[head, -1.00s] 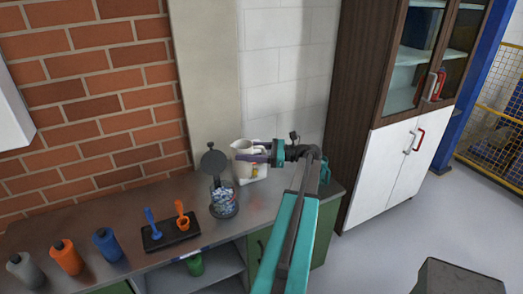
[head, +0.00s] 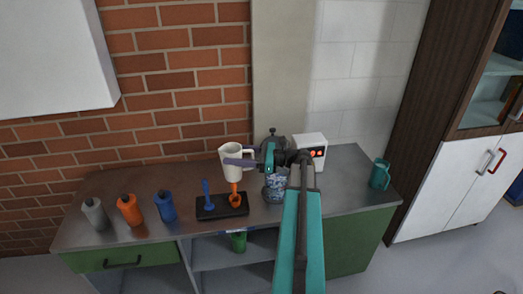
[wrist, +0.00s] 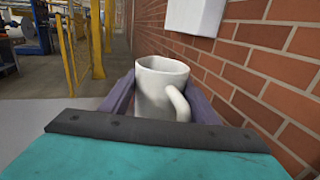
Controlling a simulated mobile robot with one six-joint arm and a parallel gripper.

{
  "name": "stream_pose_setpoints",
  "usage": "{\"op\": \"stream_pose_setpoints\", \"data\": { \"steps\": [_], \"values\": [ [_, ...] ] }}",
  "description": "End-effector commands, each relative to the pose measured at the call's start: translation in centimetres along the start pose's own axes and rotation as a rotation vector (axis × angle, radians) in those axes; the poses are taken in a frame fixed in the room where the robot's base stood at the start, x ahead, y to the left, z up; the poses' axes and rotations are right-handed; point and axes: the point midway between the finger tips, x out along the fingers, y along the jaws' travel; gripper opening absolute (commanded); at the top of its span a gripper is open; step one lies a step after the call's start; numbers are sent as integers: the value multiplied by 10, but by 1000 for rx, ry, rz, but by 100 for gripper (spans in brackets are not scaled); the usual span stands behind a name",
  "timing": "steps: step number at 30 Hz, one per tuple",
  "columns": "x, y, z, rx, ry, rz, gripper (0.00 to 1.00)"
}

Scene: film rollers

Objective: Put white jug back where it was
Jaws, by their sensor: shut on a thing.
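The white jug (head: 231,172) is between the purple fingers of my gripper (head: 237,158). It is held upright above the counter, near the brick wall and behind the black tray with scoops. In the wrist view the jug (wrist: 158,88) sits between both fingers, open top up and handle toward the camera. The fingers are shut on its sides. My arm hides part of the counter at centre right.
The counter (head: 150,195) holds grey, orange and blue bottles, a black tray (head: 222,213) with blue and orange scoops, a glass jar (head: 275,186), a white box (head: 313,148) and a green jug (head: 380,174). A white cabinet (head: 50,60) hangs upper left. The counter's left back is clear.

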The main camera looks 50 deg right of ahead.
Motion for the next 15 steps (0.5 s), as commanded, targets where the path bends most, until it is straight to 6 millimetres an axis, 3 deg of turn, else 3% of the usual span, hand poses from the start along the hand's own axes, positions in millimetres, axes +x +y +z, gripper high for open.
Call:
{"op": "stream_pose_setpoints", "data": {
  "steps": [3, 15],
  "values": [
    [39, 22, -3, 1, -1, 43, 18],
    [148, 96, -25, 2, 3, 168, 18]
  ]
}}
